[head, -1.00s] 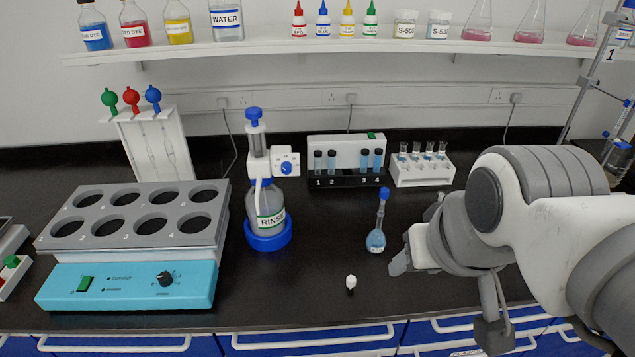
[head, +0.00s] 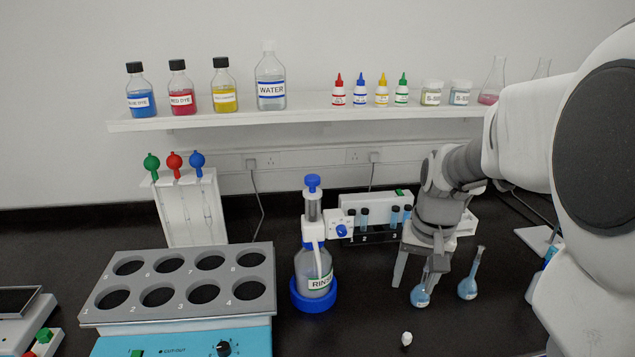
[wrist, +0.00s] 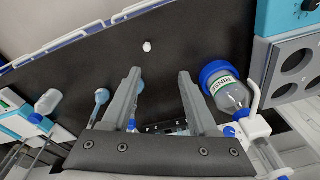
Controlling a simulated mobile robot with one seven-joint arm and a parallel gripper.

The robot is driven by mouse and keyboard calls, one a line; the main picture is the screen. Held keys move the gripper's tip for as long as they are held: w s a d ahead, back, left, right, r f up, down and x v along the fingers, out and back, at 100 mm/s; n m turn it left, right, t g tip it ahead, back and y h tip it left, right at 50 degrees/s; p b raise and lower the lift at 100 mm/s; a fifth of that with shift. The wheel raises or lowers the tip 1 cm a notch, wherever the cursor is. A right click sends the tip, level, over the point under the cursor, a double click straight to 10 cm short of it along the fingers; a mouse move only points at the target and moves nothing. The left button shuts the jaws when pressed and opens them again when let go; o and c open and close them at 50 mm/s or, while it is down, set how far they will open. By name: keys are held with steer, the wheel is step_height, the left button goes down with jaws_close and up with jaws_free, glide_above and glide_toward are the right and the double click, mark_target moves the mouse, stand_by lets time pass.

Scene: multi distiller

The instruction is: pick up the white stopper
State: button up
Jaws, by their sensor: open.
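The white stopper (head: 406,339) stands on the black bench near its front side, apart from other things. In the wrist view the stopper (wrist: 147,46) lies beyond the fingertips, roughly in line with the gap between them. My gripper (head: 415,280) points down over the bench, behind the stopper in the head view. In the wrist view my gripper (wrist: 160,73) is open with nothing held between its fingers. The fingertips do not touch the stopper.
A blue-liquid flask (head: 421,295) stands close to one finger and partly overlaps it; contact is unclear. Another flask (head: 468,289) stands to the right. The rinse bottle (head: 315,272) stands left, and a tube rack (head: 373,236) behind. Bench around the stopper is clear.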

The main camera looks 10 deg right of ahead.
steer(key=w+d+f+m+g, duration=0.1)
steer(key=w+d+f, duration=0.2)
steer(key=d+f, duration=0.15)
glide_above(408, 335)
steer(key=f, duration=1.2)
steer(key=shift+s+f, duration=0.1)
steer(key=shift+s, duration=0.25)
steer(key=shift+w+f+p, duration=0.15)
steer(key=shift+w+f, duration=0.05)
steer(key=shift+f, duration=1.35)
steer(key=shift+w+f+p, duration=0.15)
steer(key=shift+f, duration=1.4)
jaws_close()
